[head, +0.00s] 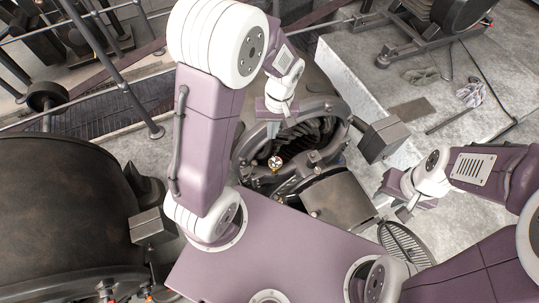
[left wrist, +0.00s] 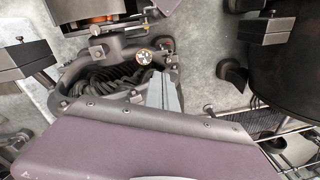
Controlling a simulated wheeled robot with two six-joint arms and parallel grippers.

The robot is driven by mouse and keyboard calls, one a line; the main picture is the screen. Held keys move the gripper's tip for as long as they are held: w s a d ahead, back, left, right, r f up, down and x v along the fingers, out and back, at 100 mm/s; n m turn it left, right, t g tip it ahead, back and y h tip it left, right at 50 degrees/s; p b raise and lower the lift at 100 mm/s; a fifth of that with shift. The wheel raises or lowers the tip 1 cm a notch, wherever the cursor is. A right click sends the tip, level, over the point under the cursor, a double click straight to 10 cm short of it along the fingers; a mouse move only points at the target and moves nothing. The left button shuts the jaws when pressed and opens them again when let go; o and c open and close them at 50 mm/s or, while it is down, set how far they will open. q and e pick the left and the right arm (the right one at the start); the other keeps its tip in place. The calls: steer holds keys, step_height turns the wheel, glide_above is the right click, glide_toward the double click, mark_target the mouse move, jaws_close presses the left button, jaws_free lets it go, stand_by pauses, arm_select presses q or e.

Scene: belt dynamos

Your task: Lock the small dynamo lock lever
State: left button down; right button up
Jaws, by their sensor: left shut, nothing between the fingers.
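The small dynamo (head: 300,150), a dark round frame with coils inside, stands at the centre of the head view. A small round pale-and-brass knob (head: 275,162) sits on its near left side. The knob also shows in the left wrist view (left wrist: 144,57), just beyond the fingers. I cannot tell the lock lever apart clearly from the nearby fittings. My left gripper (head: 285,112) is over the dynamo's far rim; its grey fingers (left wrist: 165,88) are shut and empty, apart from the knob. My right gripper (head: 394,203) looks open and empty, right of the dynamo.
A grey block on an arm (head: 384,138) juts from the dynamo's right side. A large dark drum (head: 70,215) fills the left. A pale raised slab (head: 375,85) lies behind, with rags (head: 470,92) on it. Railings (head: 115,70) stand at the upper left.

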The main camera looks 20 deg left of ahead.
arm_select(q)
steer(key=w+f+n+y+b, duration=0.1)
steer(key=w+f+b, duration=0.2)
steer(key=f, duration=0.4)
steer(key=w+f+n+g+b, duration=0.1)
steer(key=w+f+b, duration=0.2)
steer(key=f, duration=0.4)
steer(key=shift+d+f+n+g+y+b, duration=0.3)
steer(key=shift+d+y+b, duration=0.1)
steer(key=shift+b, duration=0.1)
steer(key=b+x, duration=0.2)
steer(key=x, duration=0.8)
steer(key=shift+f, duration=0.15)
steer(key=s+a, duration=0.2)
steer(key=a, duration=0.1)
steer(key=shift+s+a+f, duration=0.1)
steer(key=shift+s+f, duration=0.05)
